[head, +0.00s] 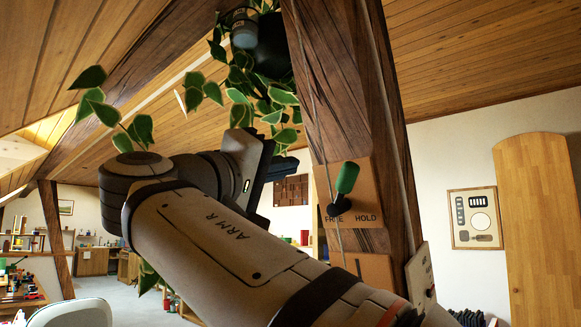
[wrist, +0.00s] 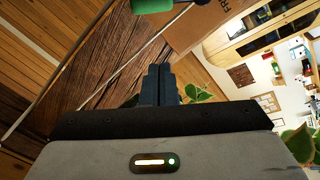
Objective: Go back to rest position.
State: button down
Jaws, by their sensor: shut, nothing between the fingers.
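My gripper (wrist: 160,84) shows in the wrist view with its two dark fingers together and nothing between them. In the head view my gripper (head: 283,166) is partly hidden behind my arm, just left of the timber post. A lever with a green handle (head: 347,177) stands on a wooden plate (head: 362,238) marked FREE and HOLD; its handle leans slightly right, and its base is by the FREE end. The green handle (wrist: 150,5) also shows at the top edge of the wrist view, apart from the fingertips.
The dark timber brace (head: 345,90) rises close to my arm, with cords along it. A leafy plant (head: 245,85) hangs from a dark pot above my gripper. A wooden door (head: 540,230) and a framed panel (head: 474,217) are at right. The room at left is more open.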

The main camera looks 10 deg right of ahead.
jog(key=shift+v, duration=1.05)
jog(key=w+d+f+n+g+y+p, duration=0.2)
jog(key=w+d+f+n+y+p, duration=0.15)
jog(key=f, duration=0.75)
jog(key=w+d+f+n+g+y+p, duration=0.2)
jog(key=d+f+y, duration=0.2)
jog(key=f, duration=0.8)
jog(key=s+f+m+g+y+p, duration=0.2)
jog(key=s+f+y, duration=0.3)
jog(key=f, duration=0.7)
jog(key=s+f+m+g+y+p, duration=0.3)
jog(key=s+f+y, duration=0.2)
jog(key=s+f, duration=0.5)
notch_tip(320, 180, down, 3)
jog(key=shift+r+g+p, duration=0.15)
jog(key=shift+g+p, duration=0.15)
jog(key=shift+p, duration=0.1)
jog(key=shift+a, duration=0.1)
